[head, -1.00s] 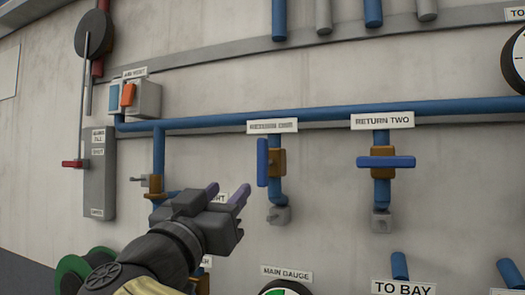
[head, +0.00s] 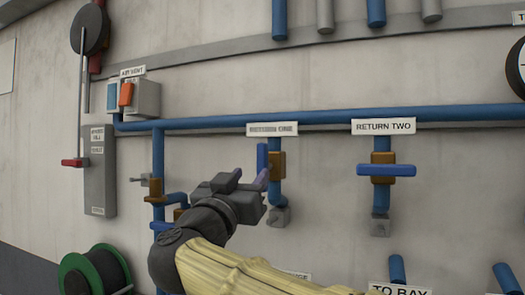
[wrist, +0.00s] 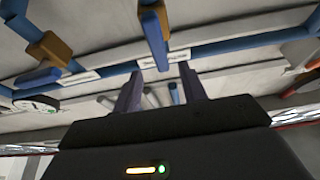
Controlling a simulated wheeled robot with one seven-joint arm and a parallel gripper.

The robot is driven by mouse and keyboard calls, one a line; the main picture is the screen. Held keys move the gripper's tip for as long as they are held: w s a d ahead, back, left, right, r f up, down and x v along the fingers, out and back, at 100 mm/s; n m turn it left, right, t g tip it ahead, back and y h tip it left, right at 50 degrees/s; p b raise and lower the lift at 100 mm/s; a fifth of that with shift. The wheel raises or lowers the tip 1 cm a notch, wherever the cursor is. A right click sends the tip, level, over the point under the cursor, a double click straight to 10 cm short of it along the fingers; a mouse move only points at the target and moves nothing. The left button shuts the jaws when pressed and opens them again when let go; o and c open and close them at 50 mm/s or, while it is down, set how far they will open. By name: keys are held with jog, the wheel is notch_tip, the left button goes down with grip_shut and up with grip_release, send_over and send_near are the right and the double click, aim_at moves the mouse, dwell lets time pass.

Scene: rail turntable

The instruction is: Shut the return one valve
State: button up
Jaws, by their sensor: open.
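The return one valve has a blue lever (head: 262,157) on a brown body (head: 279,166), under its label (head: 272,129). The lever stands upright, along the vertical blue pipe. My gripper (head: 251,175) is open and empty, just below and left of the lever. Its right finger overlaps the lever's lower end in the head view, and contact cannot be told.
The return two valve (head: 386,170) is to the right, its blue lever lying across its pipe. A long blue pipe (head: 330,116) runs above both valves. A switch box (head: 147,97) and a grey panel (head: 99,180) are at left. A green hose reel (head: 90,272) stands below.

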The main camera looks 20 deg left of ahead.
aim_at(260, 163)
jog(key=p+x, duration=0.3)
jog(key=x, duration=0.5)
jog(key=shift+w+p, duration=0.15)
jog(key=shift+p, duration=0.15)
grip_shut()
